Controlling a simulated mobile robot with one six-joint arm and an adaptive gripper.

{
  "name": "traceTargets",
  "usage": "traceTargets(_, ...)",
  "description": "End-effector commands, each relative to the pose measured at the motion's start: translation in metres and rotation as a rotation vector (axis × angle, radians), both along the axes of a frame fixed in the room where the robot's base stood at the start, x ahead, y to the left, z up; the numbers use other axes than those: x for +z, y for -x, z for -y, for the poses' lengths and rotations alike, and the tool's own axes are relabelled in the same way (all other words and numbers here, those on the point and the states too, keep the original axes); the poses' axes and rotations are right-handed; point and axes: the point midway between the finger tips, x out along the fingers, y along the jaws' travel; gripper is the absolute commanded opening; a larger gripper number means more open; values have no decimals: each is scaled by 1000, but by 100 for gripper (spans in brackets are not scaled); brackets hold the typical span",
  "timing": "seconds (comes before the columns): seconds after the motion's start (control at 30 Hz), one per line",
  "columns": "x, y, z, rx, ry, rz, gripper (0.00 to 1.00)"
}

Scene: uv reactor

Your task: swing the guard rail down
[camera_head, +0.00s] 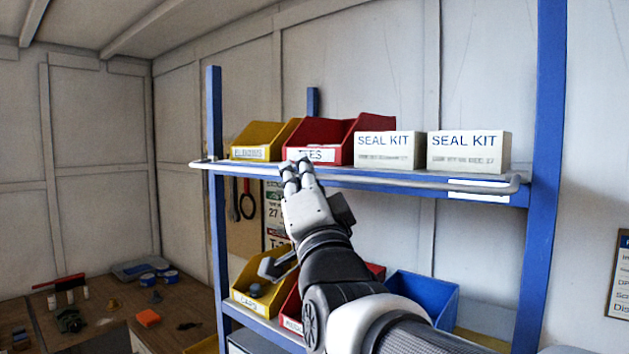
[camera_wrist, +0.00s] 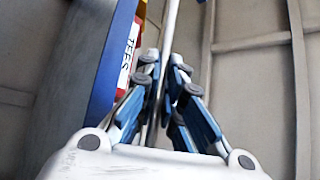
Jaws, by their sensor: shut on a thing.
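The guard rail (camera_head: 403,178) is a grey bar along the front of the upper shelf, with bent ends at the blue posts. It stands at about the height of the shelf edge, in front of the bins and boxes. My gripper (camera_head: 298,166) is at the rail, left of its middle, just below the red TEES bin. In the wrist view the rail (camera_wrist: 171,22) runs between the fingers of my gripper (camera_wrist: 162,75), which are shut on it. The fingers hide a short part of the rail.
The upper shelf holds a yellow bin (camera_head: 262,140), a red TEES bin (camera_head: 322,141) and two SEAL KIT boxes (camera_head: 467,151). Below are a yellow bin (camera_head: 262,296) and a blue bin (camera_head: 424,296). Blue posts (camera_head: 541,180) flank the shelves. A cluttered workbench (camera_head: 180,312) stands at left.

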Motion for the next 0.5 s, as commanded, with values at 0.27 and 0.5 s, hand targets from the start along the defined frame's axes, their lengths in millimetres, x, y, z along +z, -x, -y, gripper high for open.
traceTargets(0.27,22,1,-2,4,-135,-169,0)
traceTargets(0.5,29,0,0,2,-210,-265,0)
